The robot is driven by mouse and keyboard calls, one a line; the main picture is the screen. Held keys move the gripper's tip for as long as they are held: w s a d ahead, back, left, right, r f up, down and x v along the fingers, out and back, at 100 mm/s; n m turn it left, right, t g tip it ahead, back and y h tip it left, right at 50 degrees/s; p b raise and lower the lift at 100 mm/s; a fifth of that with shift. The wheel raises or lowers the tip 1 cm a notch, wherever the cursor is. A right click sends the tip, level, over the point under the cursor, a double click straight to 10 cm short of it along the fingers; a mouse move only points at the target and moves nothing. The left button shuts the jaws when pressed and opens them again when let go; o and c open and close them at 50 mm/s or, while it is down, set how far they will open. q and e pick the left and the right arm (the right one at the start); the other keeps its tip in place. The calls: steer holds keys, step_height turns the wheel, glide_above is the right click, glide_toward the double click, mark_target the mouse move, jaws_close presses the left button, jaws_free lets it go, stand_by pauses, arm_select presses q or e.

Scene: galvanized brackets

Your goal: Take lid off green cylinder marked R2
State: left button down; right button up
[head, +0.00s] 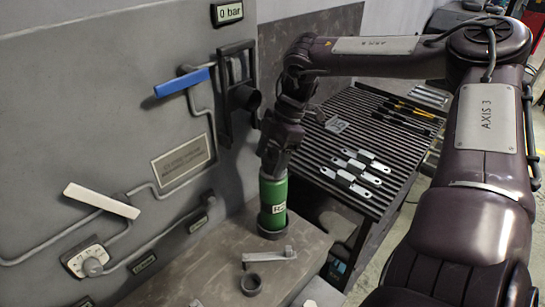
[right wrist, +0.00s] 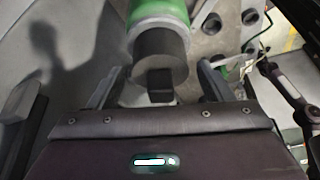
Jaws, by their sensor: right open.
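The green cylinder (head: 272,197) stands upright on the grey bench, with a white label on its side on which an R can be read. Its dark round lid (right wrist: 160,50), with a small dark block-shaped knob (right wrist: 160,85), shows in the right wrist view; the green body (right wrist: 158,12) is beyond it. My right gripper (head: 272,170) points down at the top of the cylinder and hides the lid in the head view. In the right wrist view its fingers (right wrist: 158,82) are open, one on each side of the knob, with gaps visible. My left gripper is not in view.
A grey panel (head: 90,130) with a blue-handled lever (head: 182,82) and a white lever (head: 101,200) rises at the left. A flat bracket (head: 270,255) and a dark ring (head: 251,284) lie in front of the cylinder. A ribbed rack (head: 320,140) holds several metal brackets at the right.

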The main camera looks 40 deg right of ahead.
steer(key=shift+s, duration=0.1)
steer(key=c, duration=1)
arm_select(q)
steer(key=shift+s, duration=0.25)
arm_select(e)
steer(key=shift+r, duration=0.15)
